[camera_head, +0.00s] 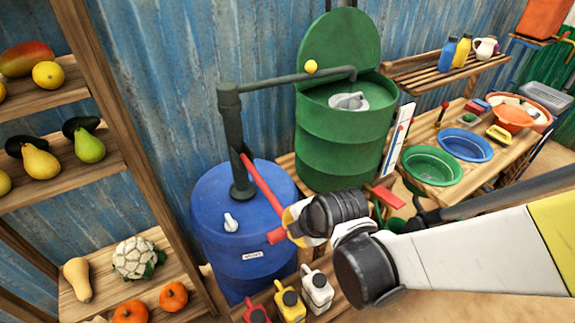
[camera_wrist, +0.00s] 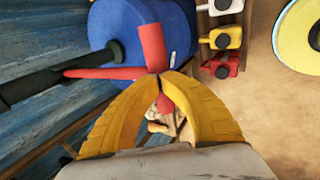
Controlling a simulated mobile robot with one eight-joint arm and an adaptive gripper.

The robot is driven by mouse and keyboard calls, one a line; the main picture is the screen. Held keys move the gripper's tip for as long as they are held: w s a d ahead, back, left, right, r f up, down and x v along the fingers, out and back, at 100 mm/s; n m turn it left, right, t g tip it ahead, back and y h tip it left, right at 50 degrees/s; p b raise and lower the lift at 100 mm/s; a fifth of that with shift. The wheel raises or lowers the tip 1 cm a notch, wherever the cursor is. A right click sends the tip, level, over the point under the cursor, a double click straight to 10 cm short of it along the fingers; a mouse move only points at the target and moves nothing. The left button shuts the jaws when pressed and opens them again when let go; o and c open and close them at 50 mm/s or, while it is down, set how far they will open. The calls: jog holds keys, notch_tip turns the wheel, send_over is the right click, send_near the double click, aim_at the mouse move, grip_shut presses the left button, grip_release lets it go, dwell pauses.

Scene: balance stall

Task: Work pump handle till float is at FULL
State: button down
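The red pump handle (camera_head: 262,183) slopes down to the right from the dark pump column (camera_head: 233,140) on the blue drum (camera_head: 215,225). My gripper (camera_wrist: 162,76) has its yellow fingers closed together on the handle's red cross grip (camera_wrist: 152,48), whose ends stick out on both sides of the fingertips. A dark pipe runs from the column to the open green drum (camera_head: 340,150). A white gauge board (camera_head: 394,150) with a thin coloured strip stands at that drum's right side. Its marks are too small to read, so the float level is unclear. A yellow ball (camera_head: 311,66) shows by the pipe.
A fruit shelf (camera_head: 60,190) stands at the left. Red, yellow and white jugs (camera_head: 290,303) stand low in front of the blue drum. A wooden table (camera_head: 470,170) with green and blue basins is at the right, close beyond my arm.

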notch_tip(320, 180, down, 7)
jog(key=b, duration=0.5)
jog(key=shift+w+a, duration=0.2)
jog(key=shift+w, duration=0.15)
jog(key=shift+r, duration=0.15)
